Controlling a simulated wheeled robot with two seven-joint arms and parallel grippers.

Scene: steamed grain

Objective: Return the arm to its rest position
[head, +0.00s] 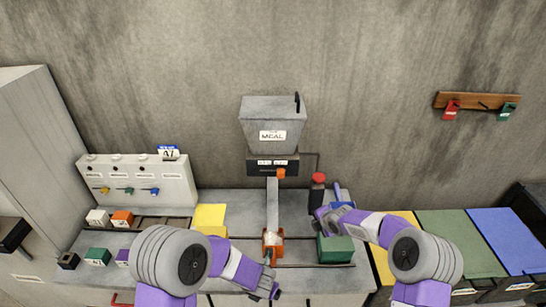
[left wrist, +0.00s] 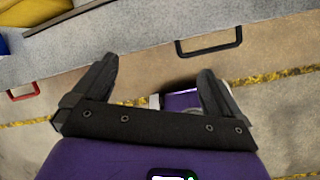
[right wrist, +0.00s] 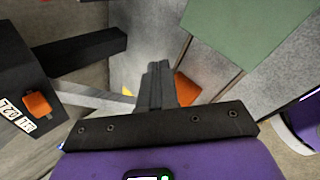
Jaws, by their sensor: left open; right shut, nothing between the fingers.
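My left gripper (head: 268,287) is low at the front edge of the counter in the head view. In the left wrist view its two fingers (left wrist: 155,85) are spread with nothing between them, above the floor and drawer fronts. My right gripper (head: 322,216) is over the counter, between the red-topped post (head: 318,180) and the green box (head: 335,249). In the right wrist view its fingers (right wrist: 160,82) are together and hold nothing. Both arms are bent in front of me.
The grey MEAL hopper (head: 270,130) stands against the wall, with a chute (head: 272,203) above an orange container (head: 273,238). Small coloured blocks (head: 98,256) and a labelled panel (head: 137,180) are at left. Yellow, green (head: 457,240) and blue (head: 508,238) surfaces are at right.

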